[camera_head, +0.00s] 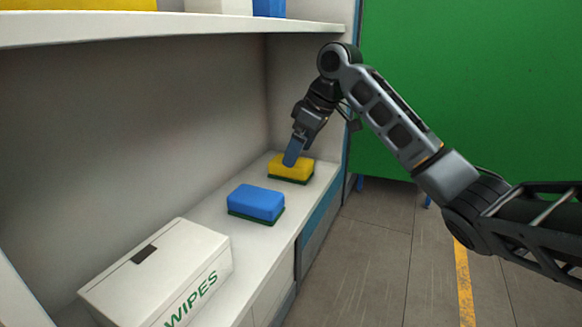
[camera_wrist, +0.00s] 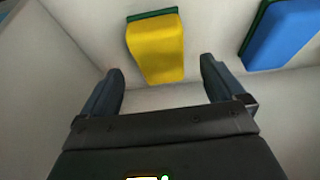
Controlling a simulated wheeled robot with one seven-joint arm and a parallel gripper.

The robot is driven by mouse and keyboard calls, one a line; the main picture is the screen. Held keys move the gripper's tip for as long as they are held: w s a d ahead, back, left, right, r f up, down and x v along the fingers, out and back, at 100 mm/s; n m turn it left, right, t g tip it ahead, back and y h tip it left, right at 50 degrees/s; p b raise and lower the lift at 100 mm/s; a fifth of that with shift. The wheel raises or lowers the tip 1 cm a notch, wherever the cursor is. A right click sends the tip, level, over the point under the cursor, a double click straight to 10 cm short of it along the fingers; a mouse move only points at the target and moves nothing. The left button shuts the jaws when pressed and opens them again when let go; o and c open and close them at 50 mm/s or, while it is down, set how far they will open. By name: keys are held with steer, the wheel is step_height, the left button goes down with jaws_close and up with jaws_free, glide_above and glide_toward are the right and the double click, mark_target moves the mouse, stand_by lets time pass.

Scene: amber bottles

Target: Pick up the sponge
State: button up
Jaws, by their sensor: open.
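A yellow sponge (camera_head: 291,166) with a dark green base lies on the lower shelf near its right end. It also shows in the wrist view (camera_wrist: 157,48), ahead of and between the two fingers. A blue sponge (camera_head: 256,201) with a dark green base lies nearer on the same shelf, and at the upper right of the wrist view (camera_wrist: 283,32). My gripper (camera_head: 290,162) is just over the yellow sponge, partly covering it in the head view.
A white wipes box (camera_head: 160,275) stands at the near end of the lower shelf (camera_head: 285,232). An upper shelf (camera_head: 170,28) runs overhead with several items on it. The back and end walls stand close to the yellow sponge. Floor is clear to the right.

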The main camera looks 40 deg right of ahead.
steer(key=x, duration=0.5)
steer(key=shift+s+p, duration=0.1)
steer(key=shift+p, duration=0.2)
steer(key=c, duration=1.1)
steer(key=shift+o, duration=0.2)
steer(key=shift+r, duration=0.2)
steer(key=shift+r, duration=0.65)
step_height(320, 180, up, 2)
steer(key=shift+b, duration=0.55)
steer(key=s+d+b, duration=0.1)
steer(key=s+d, duration=0.2)
steer(key=s, duration=0.5)
steer(key=s+d+b, duration=0.1)
steer(key=s+d, duration=0.2)
steer(key=s, duration=0.5)
steer(key=shift+s+d, duration=0.35)
steer(key=shift+d, duration=0.05)
